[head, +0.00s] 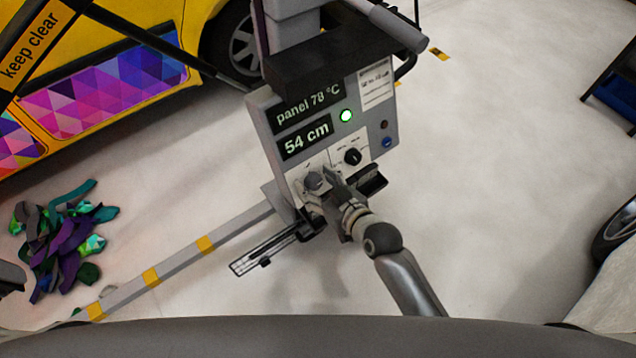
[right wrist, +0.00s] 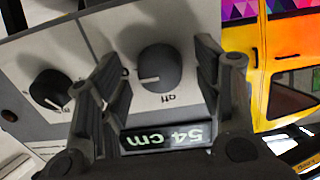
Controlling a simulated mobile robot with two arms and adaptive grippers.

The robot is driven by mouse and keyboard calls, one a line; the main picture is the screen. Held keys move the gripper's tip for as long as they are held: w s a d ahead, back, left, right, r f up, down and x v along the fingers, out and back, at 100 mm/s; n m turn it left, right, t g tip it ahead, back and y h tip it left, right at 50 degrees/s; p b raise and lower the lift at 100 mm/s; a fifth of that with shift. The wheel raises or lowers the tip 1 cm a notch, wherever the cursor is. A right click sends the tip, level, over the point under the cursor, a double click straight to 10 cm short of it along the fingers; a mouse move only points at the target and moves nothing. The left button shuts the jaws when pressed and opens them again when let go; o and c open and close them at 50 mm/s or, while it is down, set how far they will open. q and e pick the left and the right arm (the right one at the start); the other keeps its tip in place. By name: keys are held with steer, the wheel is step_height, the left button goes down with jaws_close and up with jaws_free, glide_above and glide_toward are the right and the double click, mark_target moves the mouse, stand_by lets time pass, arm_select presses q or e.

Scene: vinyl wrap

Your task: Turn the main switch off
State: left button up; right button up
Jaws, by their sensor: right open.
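The grey control box (head: 268,140) stands upright on a post in the head view. A round dark knob (right wrist: 158,68) with a white mark sits on a white plate low on its face; an upside-down "off" label is beside it in the right wrist view. The mark points left there, away from the label. The knob also shows in the head view (head: 314,181). My right gripper (right wrist: 160,85) is open, with one finger on each side of this knob and visible gaps. A dark part at the left edge of the head view may be my left gripper; its fingers are not clear.
A second black knob (head: 353,156) sits to the right on the panel. A green lamp (head: 346,116) is lit; displays read 78 °C and 54 cm. A slotted bar (head: 265,254) juts out below. Vinyl scraps (head: 65,235) lie on the floor beside a yellow vehicle (head: 75,60).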

steer(key=shift+c, duration=0.4)
steer(key=c, duration=1)
steer(key=shift+o, duration=0.2)
steer(key=shift+n, duration=0.3)
steer(key=n+p, duration=0.1)
steer(key=n, duration=0.1)
steer(key=shift+r+n+p, duration=0.15)
steer(key=shift+n+p, duration=0.15)
steer(key=shift+p, duration=0.1)
steer(key=n+p, duration=0.2)
steer(key=n, duration=0.3)
steer(key=n+p, duration=0.1)
steer(key=n, duration=0.6)
steer(key=n+p, duration=0.1)
steer(key=n, duration=0.1)
steer(key=shift+f+n+y, duration=0.2)
steer(key=shift+n+y, duration=0.1)
steer(key=shift+s, duration=0.1)
